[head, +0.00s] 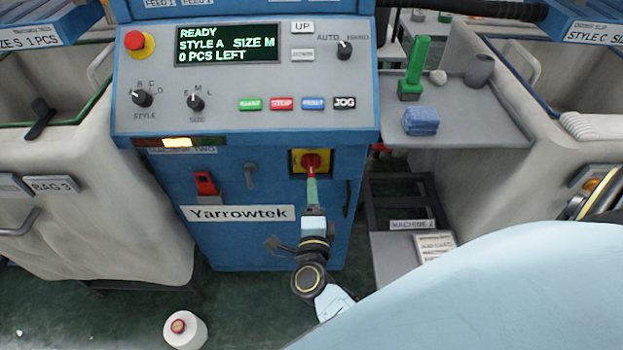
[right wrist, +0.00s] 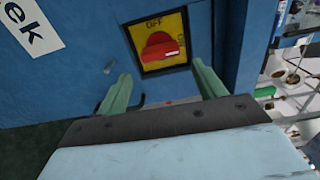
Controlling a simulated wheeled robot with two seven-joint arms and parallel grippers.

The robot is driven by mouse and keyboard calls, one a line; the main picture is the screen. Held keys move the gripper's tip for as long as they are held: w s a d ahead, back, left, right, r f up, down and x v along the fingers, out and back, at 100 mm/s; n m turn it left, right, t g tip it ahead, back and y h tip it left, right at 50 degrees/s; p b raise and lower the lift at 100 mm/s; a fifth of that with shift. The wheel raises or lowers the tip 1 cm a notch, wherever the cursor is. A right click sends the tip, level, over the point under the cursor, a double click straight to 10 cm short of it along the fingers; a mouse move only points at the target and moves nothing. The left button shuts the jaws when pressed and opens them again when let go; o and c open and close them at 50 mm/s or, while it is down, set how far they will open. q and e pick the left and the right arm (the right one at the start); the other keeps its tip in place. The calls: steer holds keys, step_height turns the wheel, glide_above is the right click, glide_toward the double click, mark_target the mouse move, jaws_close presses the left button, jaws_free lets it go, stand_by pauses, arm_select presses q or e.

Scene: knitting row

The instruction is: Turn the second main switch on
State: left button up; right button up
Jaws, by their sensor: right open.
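The main switch is a red rotary knob (head: 311,160) on a yellow plate, set on the front of the blue machine (head: 240,225) below its control panel. In the right wrist view the red knob (right wrist: 160,48) sits under the word OFF, with its grip lying roughly crosswise in that picture. My right gripper (head: 312,182) is in front of the switch. In the right wrist view its two green fingers (right wrist: 165,84) are spread apart with nothing between them, short of the knob. Contact is not visible. My left gripper is not in view.
The display (head: 228,45) reads READY, STYLE A, SIZE M, 0 PCS LEFT. A yellow lamp (head: 177,142) is lit. A red emergency button (head: 135,41) sits upper left. A grey side shelf (head: 480,132) holds small items. A white cone (head: 185,331) stands on the floor.

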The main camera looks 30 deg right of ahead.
steer(key=shift+v, duration=2.35)
